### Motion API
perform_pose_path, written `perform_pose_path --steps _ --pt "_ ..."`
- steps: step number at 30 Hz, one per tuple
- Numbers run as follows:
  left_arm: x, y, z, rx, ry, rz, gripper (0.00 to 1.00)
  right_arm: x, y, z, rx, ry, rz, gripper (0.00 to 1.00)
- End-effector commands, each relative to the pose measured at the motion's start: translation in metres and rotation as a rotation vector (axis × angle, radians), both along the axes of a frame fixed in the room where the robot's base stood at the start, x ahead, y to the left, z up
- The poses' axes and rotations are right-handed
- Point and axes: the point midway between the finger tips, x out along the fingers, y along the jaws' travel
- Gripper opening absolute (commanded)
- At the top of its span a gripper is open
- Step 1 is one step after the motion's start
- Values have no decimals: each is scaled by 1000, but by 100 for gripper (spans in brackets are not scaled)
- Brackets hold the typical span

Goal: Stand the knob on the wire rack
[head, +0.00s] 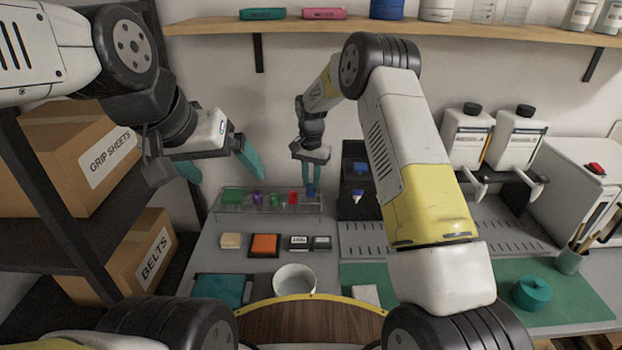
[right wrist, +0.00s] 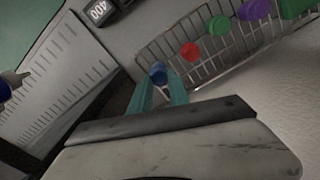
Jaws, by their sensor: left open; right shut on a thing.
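The wire rack (head: 268,212) stands at the back of the bench; it also shows in the right wrist view (right wrist: 228,71). Green, purple and red knobs (head: 257,198) stand along it. My right gripper (head: 311,182) is shut on a blue knob (right wrist: 157,73) at the right end of the rack, next to the red knob (right wrist: 189,51). The blue knob is at the rack's end; I cannot tell whether it touches the wires.
A black stand with a blue-and-white item (head: 358,195) is right of the rack. Small boxes (head: 265,245) and a white bowl (head: 294,280) lie in front. Shelves with cartons (head: 75,150) are at the left. A wooden shelf (head: 400,31) runs above.

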Motion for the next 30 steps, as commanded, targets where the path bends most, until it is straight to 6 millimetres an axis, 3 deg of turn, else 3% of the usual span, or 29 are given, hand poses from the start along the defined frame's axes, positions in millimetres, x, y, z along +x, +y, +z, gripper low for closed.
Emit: perform_pose_path --steps 7,18,19,22,30 --pt "0 0 0 0 0 0 93 -1 0 -33 -1 3 1 0" --pt "0 0 0 0 0 0 93 0 0 -38 -1 1 1 0" --pt "0 0 0 0 0 0 93 0 0 -38 0 0 1 24" --pt "0 0 0 0 0 0 93 0 0 -38 0 0 1 43" --pt "0 0 0 0 0 0 93 0 0 -38 0 1 1 43"
